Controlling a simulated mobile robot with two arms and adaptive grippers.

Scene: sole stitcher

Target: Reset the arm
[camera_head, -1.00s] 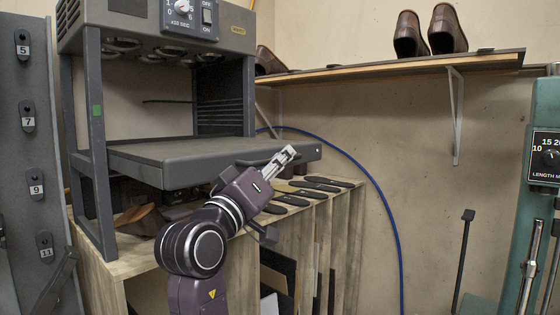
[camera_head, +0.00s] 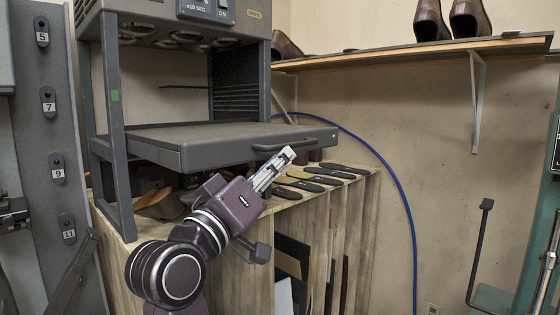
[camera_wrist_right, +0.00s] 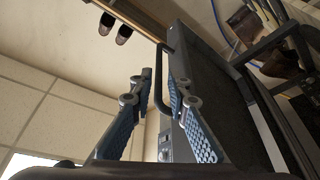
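My right gripper (camera_head: 284,158) is in front of the grey heater's tray, with its tips just below the tray handle (camera_head: 284,143) in the head view. In the right wrist view, its two blue-padded fingers (camera_wrist_right: 158,92) stand apart and nothing is held. The dark handle bar (camera_wrist_right: 160,82) shows beyond and between them, and I see no clear contact. My right arm (camera_head: 200,235) is bent, with its elbow low in front of the wooden cabinet. My left gripper does not show.
The grey heater (camera_head: 185,140) stands on a wooden cabinet (camera_head: 235,275) with several dark soles (camera_head: 323,180) on top. A wall shelf (camera_head: 420,52) holds brown shoes (camera_head: 430,20). A teal machine (camera_head: 543,235) stands at right. Bare wall lies between cabinet and machine.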

